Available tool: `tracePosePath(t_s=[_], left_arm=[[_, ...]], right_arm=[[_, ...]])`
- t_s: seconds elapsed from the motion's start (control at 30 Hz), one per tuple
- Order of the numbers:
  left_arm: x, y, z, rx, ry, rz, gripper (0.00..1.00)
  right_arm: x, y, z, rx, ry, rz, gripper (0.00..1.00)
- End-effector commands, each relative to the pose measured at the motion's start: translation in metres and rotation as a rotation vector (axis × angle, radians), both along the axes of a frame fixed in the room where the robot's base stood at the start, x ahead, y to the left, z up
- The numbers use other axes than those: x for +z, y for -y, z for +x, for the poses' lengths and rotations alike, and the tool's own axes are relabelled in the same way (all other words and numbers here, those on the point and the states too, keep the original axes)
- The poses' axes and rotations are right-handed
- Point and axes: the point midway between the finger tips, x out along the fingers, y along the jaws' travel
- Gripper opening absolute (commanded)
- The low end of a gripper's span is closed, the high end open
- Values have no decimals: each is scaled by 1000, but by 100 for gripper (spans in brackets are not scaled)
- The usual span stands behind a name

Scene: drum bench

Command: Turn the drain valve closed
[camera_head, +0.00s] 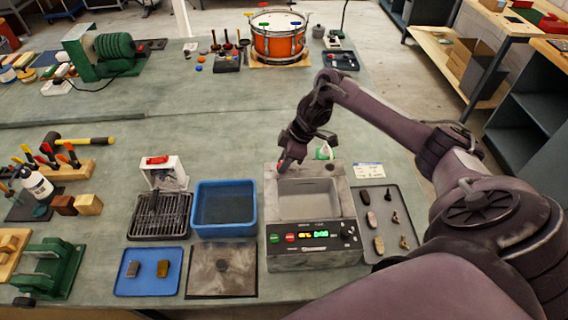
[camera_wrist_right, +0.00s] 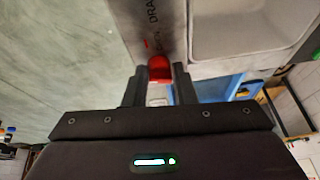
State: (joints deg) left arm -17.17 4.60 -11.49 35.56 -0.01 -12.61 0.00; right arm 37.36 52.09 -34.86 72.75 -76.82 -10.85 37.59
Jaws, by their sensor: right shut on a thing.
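The drain valve's red handle (camera_wrist_right: 159,69) sits on the metal rim of the cleaner, beside printed letters beginning "DRA" in the right wrist view. In the head view the red handle (camera_head: 281,169) shows only as a small patch at the cleaner's back left corner, mostly hidden by my gripper. My right gripper (camera_wrist_right: 160,78) is shut on the handle, with one finger on each side of it. In the head view my right gripper (camera_head: 289,160) reaches down to that corner. The cleaner (camera_head: 352,204) has an open grey basin and a lit front panel. My left gripper is not in view.
A blue tub (camera_head: 224,232) and a black wire rack (camera_head: 130,228) stand left of the cleaner. A grey tray (camera_head: 408,207) with small parts lies to its right.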

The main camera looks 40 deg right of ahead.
Motion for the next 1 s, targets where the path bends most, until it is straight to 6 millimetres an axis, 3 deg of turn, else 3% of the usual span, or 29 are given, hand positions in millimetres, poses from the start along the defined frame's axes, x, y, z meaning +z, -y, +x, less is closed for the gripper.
tracePosePath(t_s=[0.4, 0.97, 1.0], left_arm=[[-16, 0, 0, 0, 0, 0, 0], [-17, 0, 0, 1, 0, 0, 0], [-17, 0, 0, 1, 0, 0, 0]], right_arm=[[0, 2, 3, 192, 2, -1, 1], [1, 2, 3, 221, 2, -2, 1], [1, 2, 3, 221, 2, -2, 27]])
